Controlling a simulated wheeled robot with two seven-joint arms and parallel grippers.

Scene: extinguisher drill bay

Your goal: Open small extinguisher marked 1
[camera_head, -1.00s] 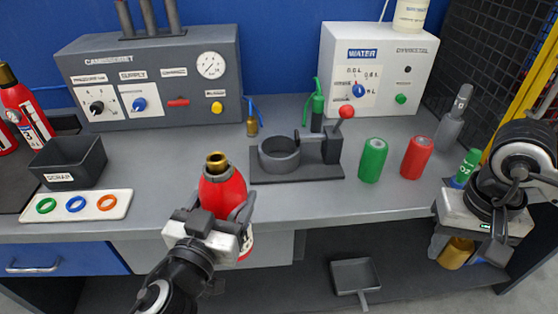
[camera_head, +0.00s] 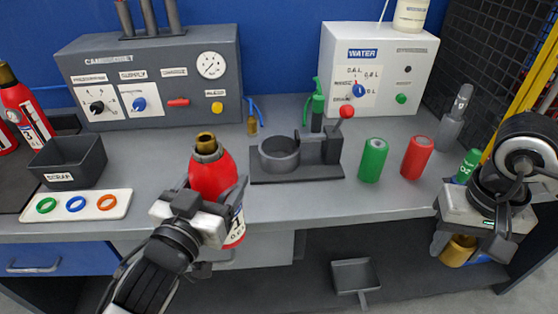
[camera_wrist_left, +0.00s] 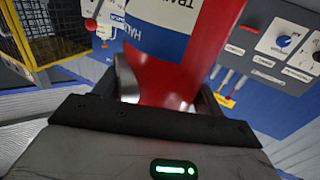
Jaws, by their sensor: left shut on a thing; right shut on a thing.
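The small red extinguisher (camera_head: 211,176) with a white label stands off the front of the bench, tilted a little to the left. Its brass neck (camera_head: 206,143) points up with no valve head on it. My left gripper (camera_head: 224,205) is shut around its body. The label is partly hidden by the gripper, and what shows of its mark looks like a 1. In the left wrist view the red body (camera_wrist_left: 172,65) fills the space between the fingers. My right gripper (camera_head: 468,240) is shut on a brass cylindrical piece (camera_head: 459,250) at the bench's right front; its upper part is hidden.
A dark holder with a round cup (camera_head: 279,157) and a red-knobbed lever (camera_head: 347,112) sits mid-bench. Green (camera_head: 373,160) and red (camera_head: 417,158) cylinders stand right of it. A scrap bin (camera_head: 68,163) and a ring tray (camera_head: 76,205) are at the left. The bench front centre is clear.

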